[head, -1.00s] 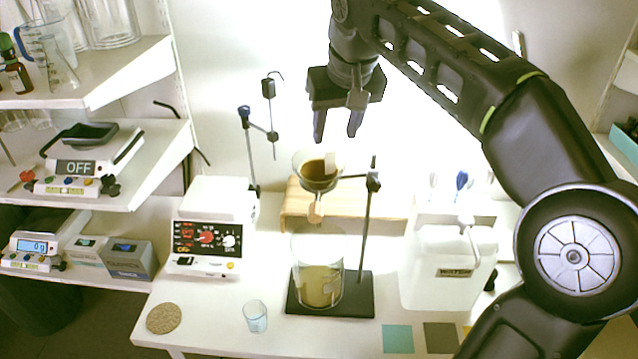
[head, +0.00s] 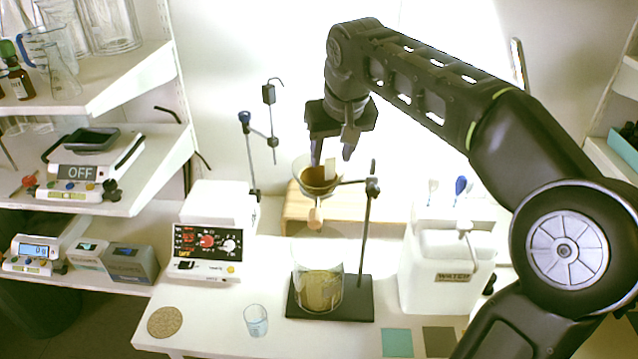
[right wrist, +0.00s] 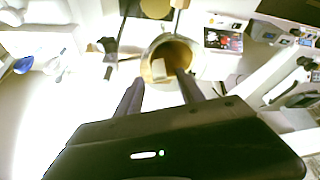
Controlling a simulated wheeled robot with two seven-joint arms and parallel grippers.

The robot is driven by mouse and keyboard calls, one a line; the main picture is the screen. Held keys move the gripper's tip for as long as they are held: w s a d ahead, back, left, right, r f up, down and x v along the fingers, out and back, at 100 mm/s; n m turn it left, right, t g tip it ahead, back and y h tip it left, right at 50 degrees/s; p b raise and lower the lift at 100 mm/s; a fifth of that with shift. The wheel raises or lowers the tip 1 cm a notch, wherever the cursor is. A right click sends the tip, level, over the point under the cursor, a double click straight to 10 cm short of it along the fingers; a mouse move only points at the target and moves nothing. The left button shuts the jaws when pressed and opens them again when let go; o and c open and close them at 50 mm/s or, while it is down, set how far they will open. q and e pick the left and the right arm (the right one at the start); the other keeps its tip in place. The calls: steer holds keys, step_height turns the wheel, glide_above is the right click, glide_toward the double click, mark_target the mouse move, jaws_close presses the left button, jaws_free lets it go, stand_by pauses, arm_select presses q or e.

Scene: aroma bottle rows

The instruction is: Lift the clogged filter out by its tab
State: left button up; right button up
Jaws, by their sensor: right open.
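The clogged filter (head: 318,182) sits in a glass funnel (head: 301,166) held by a stand. It holds brown matter, and a pale tab (head: 331,168) stands up at its right side. In the right wrist view the filter (right wrist: 180,50) and its tab (right wrist: 158,69) show just beyond the fingers. My right gripper (head: 331,160) is open and empty, pointing down, with its fingertips close above the funnel's rim. In the right wrist view the tab lies between the two fingers (right wrist: 161,85), farther off; I cannot tell whether they touch anything. My left gripper is not in view.
A stand (head: 369,235) with a dark base holds the funnel over a beaker (head: 318,280) of cloudy liquid. A hotplate (head: 207,245) is at the left, and a white water container (head: 435,275) at the right. A small cup (head: 256,320) stands in front.

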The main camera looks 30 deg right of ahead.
steer(key=shift+c, duration=0.2)
jaws_close()
stand_by(0.4)
steer(key=shift+r, duration=0.15)
steer(key=shift+r, duration=0.35)
step_height(320, 180, up, 4)
step_height(320, 180, up, 5)
steer(key=p, duration=0.4)
glide_above(331, 175)
steer(key=shift+s, duration=0.1)
